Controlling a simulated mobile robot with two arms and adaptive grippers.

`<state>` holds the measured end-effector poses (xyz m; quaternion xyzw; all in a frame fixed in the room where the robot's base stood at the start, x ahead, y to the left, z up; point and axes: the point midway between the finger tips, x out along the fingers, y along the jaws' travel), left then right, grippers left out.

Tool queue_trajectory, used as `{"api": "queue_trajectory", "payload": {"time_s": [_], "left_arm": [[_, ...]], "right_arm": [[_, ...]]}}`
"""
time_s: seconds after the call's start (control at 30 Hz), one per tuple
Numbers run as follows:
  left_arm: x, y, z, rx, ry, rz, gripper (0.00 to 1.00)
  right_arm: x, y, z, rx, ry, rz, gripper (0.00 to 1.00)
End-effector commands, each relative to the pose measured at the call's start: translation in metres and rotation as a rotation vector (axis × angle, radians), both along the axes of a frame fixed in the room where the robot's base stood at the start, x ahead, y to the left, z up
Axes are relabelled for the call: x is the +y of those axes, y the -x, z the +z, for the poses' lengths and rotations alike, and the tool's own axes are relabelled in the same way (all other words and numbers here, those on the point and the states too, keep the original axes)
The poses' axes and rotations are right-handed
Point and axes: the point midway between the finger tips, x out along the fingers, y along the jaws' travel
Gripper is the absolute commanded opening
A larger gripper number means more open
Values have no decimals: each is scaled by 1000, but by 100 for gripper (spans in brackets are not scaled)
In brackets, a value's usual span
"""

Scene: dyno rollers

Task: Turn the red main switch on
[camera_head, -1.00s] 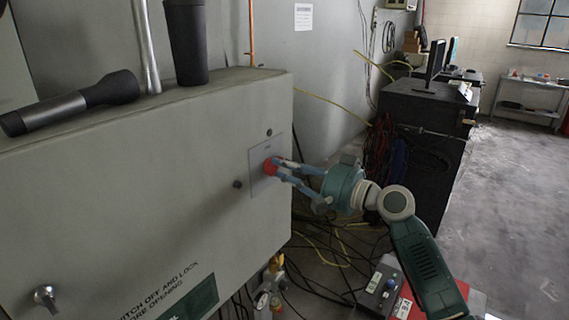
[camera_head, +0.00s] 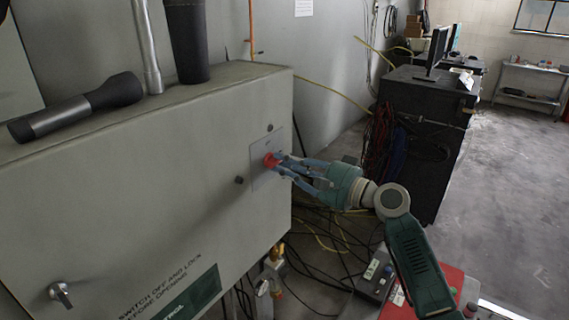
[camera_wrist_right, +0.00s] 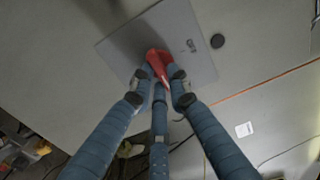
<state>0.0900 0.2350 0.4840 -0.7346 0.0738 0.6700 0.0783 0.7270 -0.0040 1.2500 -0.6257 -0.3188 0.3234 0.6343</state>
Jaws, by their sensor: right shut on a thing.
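The red main switch (camera_head: 270,160) sits on a light square plate (camera_head: 262,178) near the right end of the grey cabinet's front. My right gripper (camera_head: 279,163) reaches it from the right, with its blue fingers closed around the red handle. In the right wrist view the red handle (camera_wrist_right: 158,66) shows between the fingertips of the gripper (camera_wrist_right: 160,77), in front of the plate (camera_wrist_right: 195,50). The fingers hide part of the handle, and I cannot read its position clearly. My left gripper is not in view.
The grey cabinet (camera_head: 120,200) fills the left side. A flashlight (camera_head: 75,105) and a dark cylinder (camera_head: 187,45) are on its top. A control box with a red panel (camera_head: 450,285) stands below my right arm. Cables lie on the floor; open floor is at right.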

Motion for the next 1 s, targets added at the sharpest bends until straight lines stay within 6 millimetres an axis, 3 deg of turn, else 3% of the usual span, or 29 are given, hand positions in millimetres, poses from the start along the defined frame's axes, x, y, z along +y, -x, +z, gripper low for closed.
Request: {"api": "queue_trajectory", "payload": {"time_s": [0.3, 0.33, 0.4, 0.77, 1.0], "left_arm": [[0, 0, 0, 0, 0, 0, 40], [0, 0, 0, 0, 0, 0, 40], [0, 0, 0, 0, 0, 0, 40], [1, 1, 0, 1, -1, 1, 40], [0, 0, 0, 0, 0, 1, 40]], "right_arm": [[-1, 0, 0, 3, -2, -1, 0], [-1, 0, 0, 3, -2, -1, 22], [-1, 0, 0, 2, -2, -1, 35], [-4, 2, -1, 1, -1, -2, 35], [-36, 24, -2, 2, 1, -4, 35]]}}
